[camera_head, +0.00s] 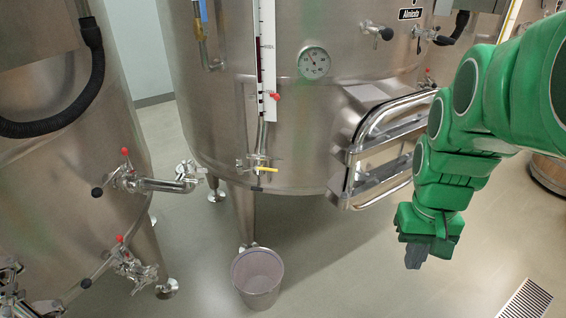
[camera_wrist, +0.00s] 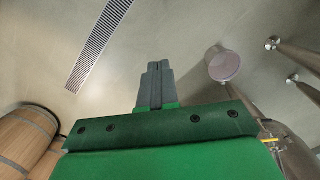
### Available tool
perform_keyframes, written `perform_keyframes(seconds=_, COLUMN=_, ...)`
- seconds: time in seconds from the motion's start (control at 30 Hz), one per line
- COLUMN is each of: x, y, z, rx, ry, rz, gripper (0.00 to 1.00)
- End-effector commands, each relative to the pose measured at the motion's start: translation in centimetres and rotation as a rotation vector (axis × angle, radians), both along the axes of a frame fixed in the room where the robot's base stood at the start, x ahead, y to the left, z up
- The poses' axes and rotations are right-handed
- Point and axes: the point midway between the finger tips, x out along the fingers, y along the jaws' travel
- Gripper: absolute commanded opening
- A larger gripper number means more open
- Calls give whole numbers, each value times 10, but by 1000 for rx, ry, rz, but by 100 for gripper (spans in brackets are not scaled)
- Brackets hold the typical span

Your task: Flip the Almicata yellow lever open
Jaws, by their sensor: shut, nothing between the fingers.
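The Almicata vat (camera_head: 240,110) is a large steel tank with its name on a small black plate (camera_head: 411,14) at the upper right. Its yellow lever (camera_head: 266,169) lies roughly horizontal on a small valve at the bottom of the sight gauge. The lever also shows at the right edge of the wrist view (camera_wrist: 270,140). My gripper (camera_head: 415,256) hangs from my green arm, to the right of the lever, lower in the picture and apart from it. In the wrist view its grey fingers (camera_wrist: 155,82) are together and empty.
A grey bucket (camera_head: 257,277) stands on the floor below the lever. A steel hatch with a thick handle (camera_head: 398,115) juts out between lever and gripper. Valves with red knobs (camera_head: 125,152) sit on the left vat. A floor grate (camera_head: 526,300) and wooden barrel (camera_wrist: 22,140) are nearby.

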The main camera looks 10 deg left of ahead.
Motion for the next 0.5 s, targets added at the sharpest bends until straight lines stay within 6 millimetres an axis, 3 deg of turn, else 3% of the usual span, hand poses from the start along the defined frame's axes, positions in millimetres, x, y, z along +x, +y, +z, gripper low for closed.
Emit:
perform_keyframes(seconds=0.2, x=7, y=-25, z=-23, rx=-172, ry=98, rz=63, gripper=0)
perform_keyframes(seconds=0.5, x=22, y=-56, z=-41, rx=-414, ry=206, rz=165, gripper=0)
